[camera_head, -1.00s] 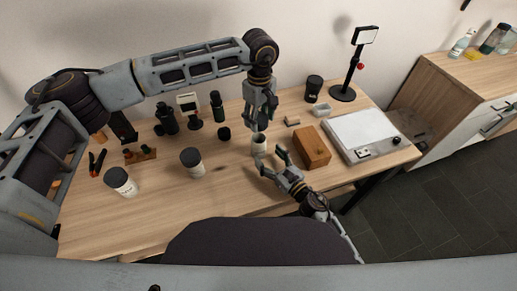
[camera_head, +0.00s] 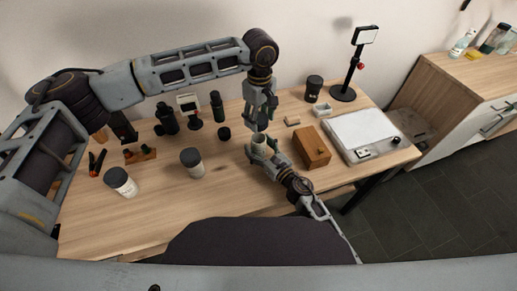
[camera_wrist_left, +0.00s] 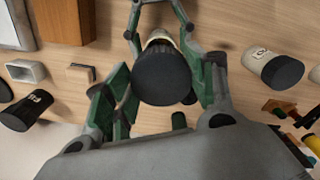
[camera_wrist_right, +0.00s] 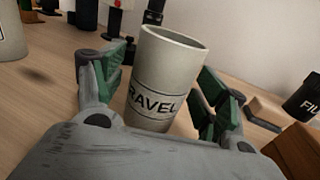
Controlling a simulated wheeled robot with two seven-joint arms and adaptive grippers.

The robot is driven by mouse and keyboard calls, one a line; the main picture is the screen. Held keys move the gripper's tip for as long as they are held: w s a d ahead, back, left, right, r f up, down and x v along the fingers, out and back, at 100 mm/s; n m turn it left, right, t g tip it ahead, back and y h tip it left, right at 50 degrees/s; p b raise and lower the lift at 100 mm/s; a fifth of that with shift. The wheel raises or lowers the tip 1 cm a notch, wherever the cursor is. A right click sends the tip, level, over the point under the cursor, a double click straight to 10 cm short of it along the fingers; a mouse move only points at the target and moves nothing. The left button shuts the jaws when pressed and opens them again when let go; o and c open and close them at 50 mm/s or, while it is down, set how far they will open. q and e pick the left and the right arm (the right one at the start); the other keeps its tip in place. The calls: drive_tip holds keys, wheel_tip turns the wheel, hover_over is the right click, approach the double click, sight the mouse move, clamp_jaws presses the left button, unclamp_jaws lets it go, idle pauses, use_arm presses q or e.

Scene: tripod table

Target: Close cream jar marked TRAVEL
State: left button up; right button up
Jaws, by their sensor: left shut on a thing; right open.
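The open jar is pale grey with "RAVEL" readable on its side (camera_wrist_right: 155,85); its rim is bare in the right wrist view. It stands upright on the table in the head view (camera_head: 259,141). My right gripper (camera_wrist_right: 158,95) is open, with its fingers on either side of the jar; I cannot tell whether they touch it. My left gripper (camera_head: 260,122) is shut on a round black lid (camera_wrist_left: 162,77), above the jar. In the left wrist view the lid hides most of the jar. The lid is hard to make out in the head view.
Two white jars with black lids stand at left (camera_head: 120,182) and centre (camera_head: 192,162). A short black cylinder (camera_head: 224,133) lies near the left gripper. A wooden box (camera_head: 312,146) stands close right of the right gripper. The front table edge is mostly clear.

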drive_tip(key=c, duration=1.6)
use_arm(q)
drive_tip(key=shift+f, duration=2.45)
use_arm(e)
drive_tip(key=shift+o, duration=0.2)
use_arm(q)
drive_tip(key=shift+f, duration=0.95)
drive_tip(key=shift+f, duration=0.55)
use_arm(e)
clamp_jaws()
